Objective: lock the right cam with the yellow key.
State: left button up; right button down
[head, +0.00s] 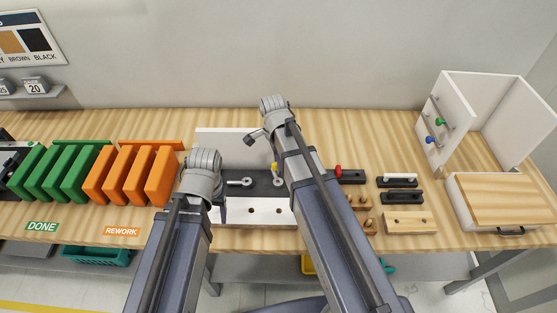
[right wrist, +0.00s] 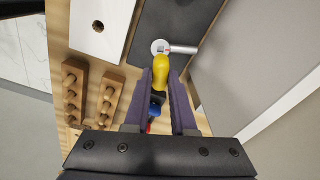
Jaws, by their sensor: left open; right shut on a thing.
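My right gripper (right wrist: 165,80) is shut on the yellow key (right wrist: 162,72), which points toward a round metal cam (right wrist: 160,47) with a pin beside it. The key tip is at or just over the cam; I cannot tell whether it is seated. In the head view the yellow key (head: 274,167) shows only as a sliver beside my right arm, near the right cam (head: 277,181). The left cam (head: 240,182) lies on the dark surface to its left. My left gripper (head: 222,211) is open, mostly hidden behind its wrist, at the left end of the white panel (head: 262,212).
A white board (head: 225,142) stands behind the work area. Green (head: 62,172) and orange (head: 132,175) racks stand at left. A red-knobbed key (head: 338,170), wooden peg blocks (head: 408,222) and a white cabinet (head: 455,110) are at right.

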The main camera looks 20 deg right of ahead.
aim_at(278, 173)
pick_arm(q)
jog(key=shift+f+b, duration=1.8)
jog(key=shift+f, duration=0.3)
pick_arm(e)
jog(key=shift+f, duration=2.1)
pick_arm(q)
jog(key=shift+f+b, duration=0.95)
jog(key=shift+b, duration=0.05)
pick_arm(e)
jog(key=shift+f, duration=0.95)
jog(key=m, duration=0.4)
jog(key=shift+m, duration=0.4)
pick_arm(q)
jog(key=shift+r, duration=0.15)
pick_arm(e)
jog(key=shift+r, duration=0.15)
pick_arm(q)
jog(key=shift+r+p, duration=2.9)
jog(key=shift+p, duration=0.15)
pick_arm(e)
jog(key=shift+r, duration=2.9)
pick_arm(q)
jog(key=shift+s+f, duration=0.1)
pick_arm(e)
jog(key=shift+s+f, duration=0.1)
